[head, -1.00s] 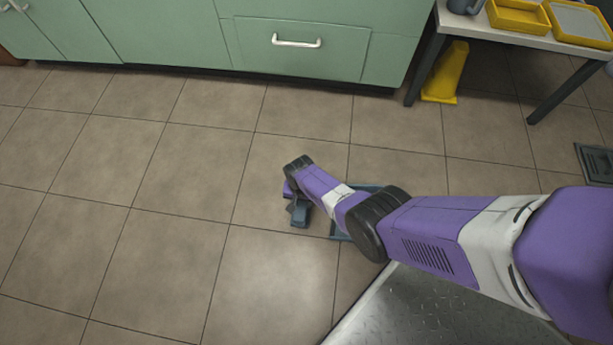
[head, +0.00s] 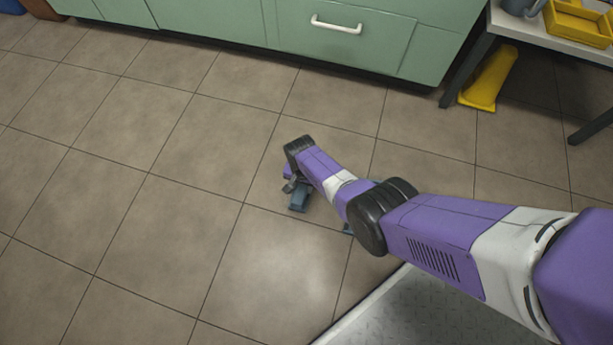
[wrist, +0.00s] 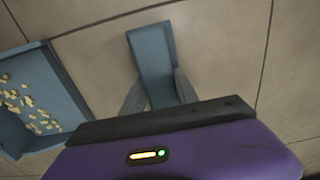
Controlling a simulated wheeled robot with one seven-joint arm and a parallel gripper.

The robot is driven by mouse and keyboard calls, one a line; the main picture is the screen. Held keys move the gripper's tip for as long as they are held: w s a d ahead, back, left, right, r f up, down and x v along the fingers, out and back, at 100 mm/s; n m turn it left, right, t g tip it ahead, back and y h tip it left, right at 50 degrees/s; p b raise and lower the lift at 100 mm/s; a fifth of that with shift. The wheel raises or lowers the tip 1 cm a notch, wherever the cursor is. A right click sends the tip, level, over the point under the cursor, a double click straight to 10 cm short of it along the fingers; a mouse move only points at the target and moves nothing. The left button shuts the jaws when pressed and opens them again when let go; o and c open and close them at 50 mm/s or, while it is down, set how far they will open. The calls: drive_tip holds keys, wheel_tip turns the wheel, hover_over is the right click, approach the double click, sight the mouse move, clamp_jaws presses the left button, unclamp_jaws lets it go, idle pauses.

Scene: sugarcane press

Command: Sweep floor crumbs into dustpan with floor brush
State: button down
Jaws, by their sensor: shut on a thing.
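My gripper (wrist: 160,92) is shut on the blue-grey floor brush (wrist: 152,58), with one finger on each side of it. In the head view the brush (head: 299,198) shows just below the end of my arm, low over the floor; I cannot tell whether it touches the tiles. The blue dustpan (wrist: 64,82) lies on the floor to the left of the brush in the wrist view, apart from it. Several pale yellow crumbs (wrist: 24,103) lie inside the dustpan. In the head view my arm hides most of the dustpan (head: 348,229); only small bits of it show.
Green cabinets (head: 345,48) line the back. A table (head: 560,38) with yellow trays (head: 580,22) stands at the upper right, a yellow wedge-like object (head: 490,80) beside its leg. A metal plate (head: 400,315) is at the bottom. The tiled floor (head: 110,190) on the left is clear.

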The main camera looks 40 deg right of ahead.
drive_tip(key=shift+w+a+b, duration=0.65)
drive_tip(key=shift+w+a, duration=0.1)
drive_tip(key=shift+w, duration=0.25)
drive_tip(key=shift+w+a+b, duration=0.65)
drive_tip(key=shift+w+a, duration=0.05)
drive_tip(key=shift+w, duration=0.3)
drive_tip(key=shift+w+a, duration=0.1)
drive_tip(key=shift+w, duration=0.15)
drive_tip(key=shift+w+a+f, duration=0.1)
drive_tip(key=shift+w+a, duration=0.2)
drive_tip(key=shift+a, duration=0.05)
